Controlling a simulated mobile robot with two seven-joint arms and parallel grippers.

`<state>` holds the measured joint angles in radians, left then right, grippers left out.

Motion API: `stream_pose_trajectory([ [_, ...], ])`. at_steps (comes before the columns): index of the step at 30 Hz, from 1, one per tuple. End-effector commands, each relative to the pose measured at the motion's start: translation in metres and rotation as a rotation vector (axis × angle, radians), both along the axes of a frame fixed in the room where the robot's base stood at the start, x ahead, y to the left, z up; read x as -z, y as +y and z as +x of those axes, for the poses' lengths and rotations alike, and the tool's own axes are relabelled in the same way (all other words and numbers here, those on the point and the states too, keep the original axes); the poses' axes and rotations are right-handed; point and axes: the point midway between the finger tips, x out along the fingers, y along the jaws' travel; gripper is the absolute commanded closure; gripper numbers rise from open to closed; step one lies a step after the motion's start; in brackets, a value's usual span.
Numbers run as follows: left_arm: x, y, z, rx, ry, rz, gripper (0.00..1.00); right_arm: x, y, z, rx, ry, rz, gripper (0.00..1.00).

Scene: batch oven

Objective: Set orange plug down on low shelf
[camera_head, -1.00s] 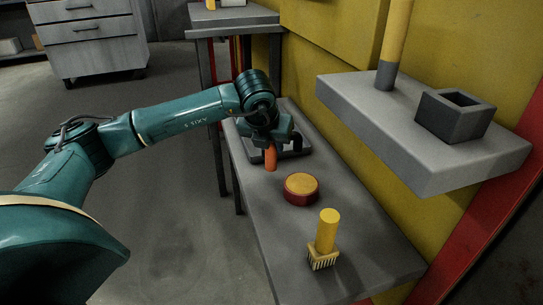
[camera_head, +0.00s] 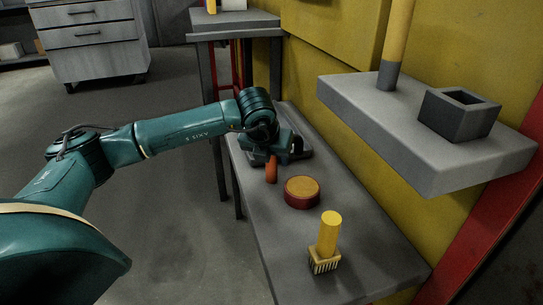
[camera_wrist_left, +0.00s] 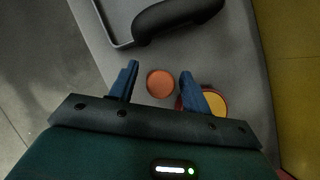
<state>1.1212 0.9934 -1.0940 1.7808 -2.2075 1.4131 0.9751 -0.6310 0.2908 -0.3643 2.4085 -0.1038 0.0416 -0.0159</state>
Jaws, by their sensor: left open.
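The orange plug (camera_head: 271,171) stands upright on the grey low shelf (camera_head: 290,245), near its left edge. My left gripper (camera_head: 273,153) is over the plug's top. In the left wrist view the plug (camera_wrist_left: 160,84) shows as an orange disc between the two blue fingers of the left gripper (camera_wrist_left: 158,76), which are spread with a gap on each side. The gripper hides part of the plug's upper end in the head view. My right gripper is not in view.
A red disc with a yellow top (camera_head: 302,192) sits close to the plug. A yellow brush-like piece (camera_head: 328,240) stands nearer. A dark tray (camera_head: 303,152) lies behind the gripper. The upper shelf (camera_head: 370,110) holds a grey hollow block (camera_head: 459,117).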

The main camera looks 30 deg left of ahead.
Motion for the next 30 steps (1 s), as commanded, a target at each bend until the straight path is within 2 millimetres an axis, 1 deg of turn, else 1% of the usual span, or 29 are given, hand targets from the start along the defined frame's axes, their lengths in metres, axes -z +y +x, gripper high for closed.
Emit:
stream_pose_trajectory([
  [3,-0.005,0.000,0.000,0.000,-0.001,0.000,0.52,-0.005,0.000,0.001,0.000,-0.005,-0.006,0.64],
  [5,-0.010,-0.001,-0.003,0.000,-0.002,0.000,0.52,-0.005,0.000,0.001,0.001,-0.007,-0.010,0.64],
  [8,-0.026,-0.002,-0.010,0.000,-0.004,0.001,0.52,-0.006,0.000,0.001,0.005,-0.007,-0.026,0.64],
  [15,-0.073,-0.009,-0.036,0.001,-0.003,0.001,0.52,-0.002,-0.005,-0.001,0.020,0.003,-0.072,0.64],
  [21,-0.099,-0.013,-0.051,-0.001,-0.002,0.002,0.52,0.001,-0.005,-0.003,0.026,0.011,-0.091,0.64],
  [24,-0.105,-0.014,-0.055,-0.001,-0.001,0.003,0.52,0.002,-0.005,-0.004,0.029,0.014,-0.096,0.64],
  [30,-0.108,-0.015,-0.057,-0.001,0.000,0.003,0.52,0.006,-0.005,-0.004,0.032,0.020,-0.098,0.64],
])
